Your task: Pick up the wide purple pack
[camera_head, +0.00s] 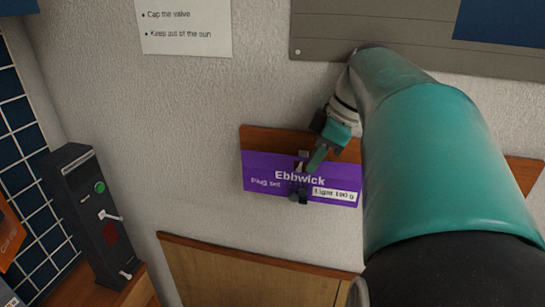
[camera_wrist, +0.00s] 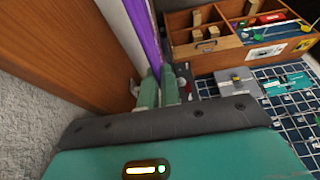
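The wide purple pack (camera_head: 270,180), lettered "Ebbwick", stands at a brown wooden shelf (camera_head: 270,139) on the wall, its printed face showing. My gripper (camera_head: 301,178) is at the middle of the pack, and part of it covers some of the lettering. In the wrist view the pack (camera_wrist: 143,32) is a thin purple strip seen nearly edge-on. It runs down between the two green fingers of my gripper (camera_wrist: 159,88), which are close together and appear shut on it. Whether the pack still rests on the shelf is hidden.
A dark box with a green button (camera_head: 93,215) stands at the lower left beside blue tiles (camera_head: 22,115). A wooden panel (camera_head: 240,275) is below the pack. The wrist view shows a divided wooden crate (camera_wrist: 225,55) and a grey box (camera_wrist: 238,83) on a gridded surface.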

